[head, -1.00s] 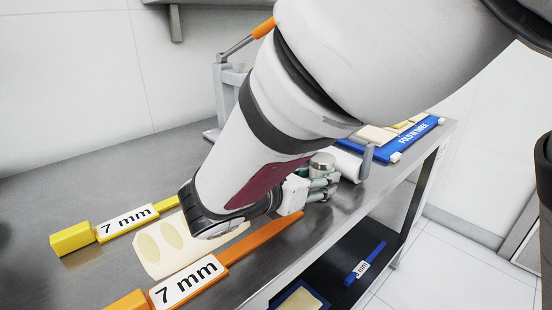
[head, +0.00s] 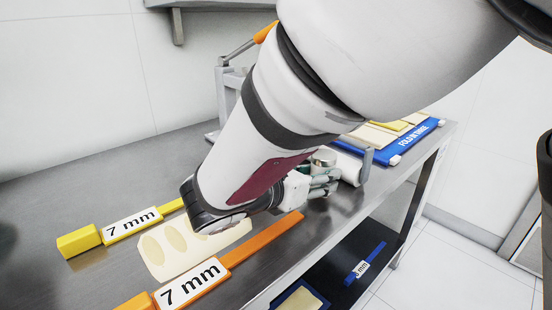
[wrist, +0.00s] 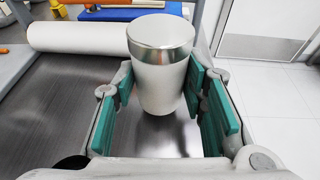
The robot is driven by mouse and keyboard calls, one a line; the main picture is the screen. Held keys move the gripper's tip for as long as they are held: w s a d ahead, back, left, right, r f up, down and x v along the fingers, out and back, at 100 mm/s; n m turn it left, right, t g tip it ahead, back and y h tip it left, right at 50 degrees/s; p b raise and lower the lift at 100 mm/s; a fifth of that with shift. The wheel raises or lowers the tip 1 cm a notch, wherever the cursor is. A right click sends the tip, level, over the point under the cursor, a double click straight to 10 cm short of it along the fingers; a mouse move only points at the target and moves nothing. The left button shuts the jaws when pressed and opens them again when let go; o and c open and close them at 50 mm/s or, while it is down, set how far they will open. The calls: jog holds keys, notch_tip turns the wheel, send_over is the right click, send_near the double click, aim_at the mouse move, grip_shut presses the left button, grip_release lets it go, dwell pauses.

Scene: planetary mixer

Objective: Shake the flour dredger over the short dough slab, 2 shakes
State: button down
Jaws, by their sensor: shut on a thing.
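The flour dredger (wrist: 160,85) is a pale cylinder with a shiny metal top, upright between the green pads of my gripper (wrist: 165,115) in the wrist view. In the head view its metal top (head: 323,158) shows above the fingers of my gripper (head: 322,180), which are shut around it. A pale dough slab (head: 160,262) with oval patches lies on the steel table between the two 7 mm bars. My gripper is to the right of this slab and holds the dredger over bare steel. My wrist hides part of the slab's far right end.
A yellow 7 mm bar (head: 130,224) and an orange 7 mm bar (head: 200,278) flank the slab. A white roller (wrist: 85,38) lies behind the dredger. A blue FOLD IN THREE board (head: 400,148) with dough pieces is at the far right. The table's front edge is close to my gripper.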

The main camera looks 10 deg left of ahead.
jog(key=shift+r, duration=0.15)
jog(key=shift+r+p, duration=1.15)
jog(key=shift+r+p, duration=1.1)
jog(key=shift+r, duration=0.15)
